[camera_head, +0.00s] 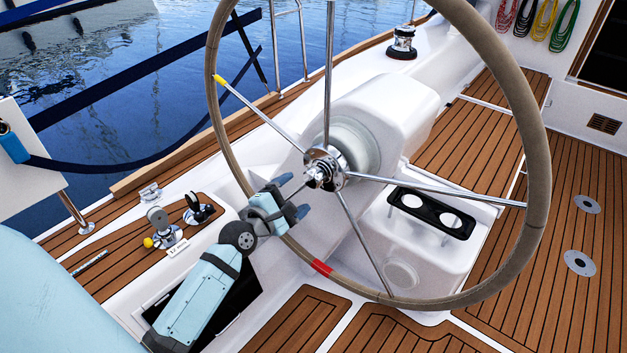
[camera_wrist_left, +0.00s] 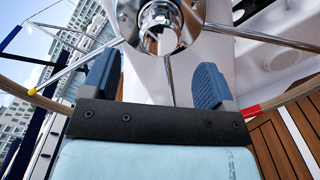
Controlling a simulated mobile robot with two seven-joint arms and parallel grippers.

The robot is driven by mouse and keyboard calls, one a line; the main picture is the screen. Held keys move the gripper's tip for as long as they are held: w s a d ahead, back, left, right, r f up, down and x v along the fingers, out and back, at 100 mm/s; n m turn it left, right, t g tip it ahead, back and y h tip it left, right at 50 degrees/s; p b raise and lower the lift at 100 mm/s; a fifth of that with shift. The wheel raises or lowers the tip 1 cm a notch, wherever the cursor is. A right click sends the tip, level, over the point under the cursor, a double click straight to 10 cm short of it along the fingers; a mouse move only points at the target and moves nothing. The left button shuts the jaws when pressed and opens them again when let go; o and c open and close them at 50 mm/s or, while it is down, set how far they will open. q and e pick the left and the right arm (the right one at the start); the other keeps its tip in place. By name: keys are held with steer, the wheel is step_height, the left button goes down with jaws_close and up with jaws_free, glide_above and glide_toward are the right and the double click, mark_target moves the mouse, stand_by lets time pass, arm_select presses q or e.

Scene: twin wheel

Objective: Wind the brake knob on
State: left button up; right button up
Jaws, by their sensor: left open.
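The chrome brake knob (camera_head: 313,175) sits at the centre of the steering wheel's hub, facing me. It also shows at the top of the left wrist view (camera_wrist_left: 160,22), partly cut off by the frame edge. The large wheel (camera_head: 537,190) has a tan rim, metal spokes, a red mark low on the rim and a yellow mark at upper left. My left gripper (camera_head: 293,196) is open and empty, just lower left of the knob and apart from it. Its blue fingers (camera_wrist_left: 156,78) point toward the hub in the wrist view. My right gripper is not in view.
The white pedestal (camera_head: 390,105) stands behind the wheel, above a black cup holder (camera_head: 431,213). A throttle lever (camera_head: 160,224) stands on the wooden side deck at left. The wheel's spokes and rim surround the hub. Teak floor (camera_head: 570,225) lies clear at right.

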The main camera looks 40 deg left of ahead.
mark_target(310, 181)
arm_select(q)
steer(key=w, duration=0.6)
steer(key=shift+w+d+f+b, duration=0.1)
steer(key=shift+d+b, duration=0.15)
steer(key=shift+b, duration=0.15)
steer(key=shift+w, duration=0.65)
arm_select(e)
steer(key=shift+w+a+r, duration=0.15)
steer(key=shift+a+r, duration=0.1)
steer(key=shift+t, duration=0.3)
arm_select(q)
steer(key=shift+c, duration=0.6)
steer(key=c, duration=0.8)
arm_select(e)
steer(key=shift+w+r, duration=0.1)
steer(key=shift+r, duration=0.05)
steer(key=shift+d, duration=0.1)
